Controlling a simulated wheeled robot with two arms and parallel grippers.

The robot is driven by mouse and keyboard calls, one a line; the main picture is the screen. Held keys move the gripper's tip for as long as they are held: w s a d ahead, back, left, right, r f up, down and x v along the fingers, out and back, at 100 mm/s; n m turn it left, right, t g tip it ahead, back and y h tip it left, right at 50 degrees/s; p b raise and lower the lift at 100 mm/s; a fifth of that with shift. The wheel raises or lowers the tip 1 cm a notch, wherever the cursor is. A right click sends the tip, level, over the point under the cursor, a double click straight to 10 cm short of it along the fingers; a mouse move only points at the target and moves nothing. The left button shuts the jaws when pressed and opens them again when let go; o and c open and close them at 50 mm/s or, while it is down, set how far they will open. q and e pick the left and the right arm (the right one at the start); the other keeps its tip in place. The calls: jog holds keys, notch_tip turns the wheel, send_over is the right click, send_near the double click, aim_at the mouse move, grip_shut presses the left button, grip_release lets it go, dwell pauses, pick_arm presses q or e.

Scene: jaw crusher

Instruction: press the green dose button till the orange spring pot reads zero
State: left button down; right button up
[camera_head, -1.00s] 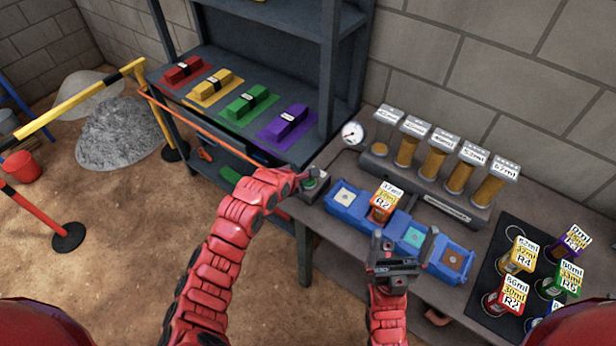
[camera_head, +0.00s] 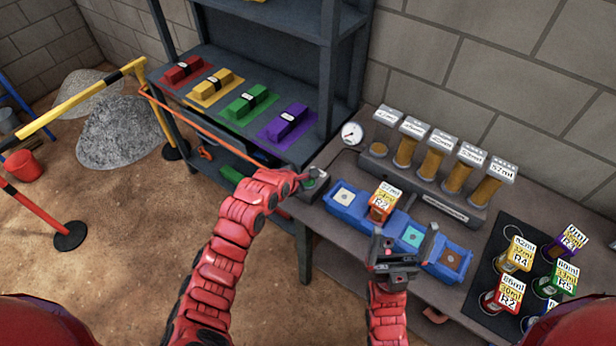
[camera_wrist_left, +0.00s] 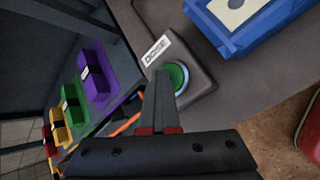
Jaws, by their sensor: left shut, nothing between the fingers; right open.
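The green dose button (camera_wrist_left: 178,76) sits on a dark box beside a DOSE label, and it shows in the head view (camera_head: 320,182). My left gripper (camera_wrist_left: 163,78) is shut and empty, its tips overlapping the button's left edge in the wrist view; I cannot tell how far the button is pressed. The orange spring pot (camera_head: 380,208) stands upright in the second place of the blue tray (camera_head: 345,214). Its label has small figures that I cannot read surely. My right gripper (camera_head: 405,240) is open and empty in front of the tray.
A row of amber tubes (camera_head: 457,172) and a round gauge (camera_head: 352,133) stand behind the tray. Several labelled pots stand on a dark mat (camera_head: 487,267) at right. Coloured blocks lie on the shelf (camera_head: 225,120) at left. The orange bar (camera_head: 225,135) runs close to my left arm.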

pick_arm(q)
jog(key=shift+a+r+p, duration=0.1)
jog(key=shift+r+p, duration=0.3)
jog(key=shift+p, duration=0.25)
notch_tip(320, 180, up, 5)
jog(key=p, duration=0.4)
jog(key=shift+r, duration=0.15)
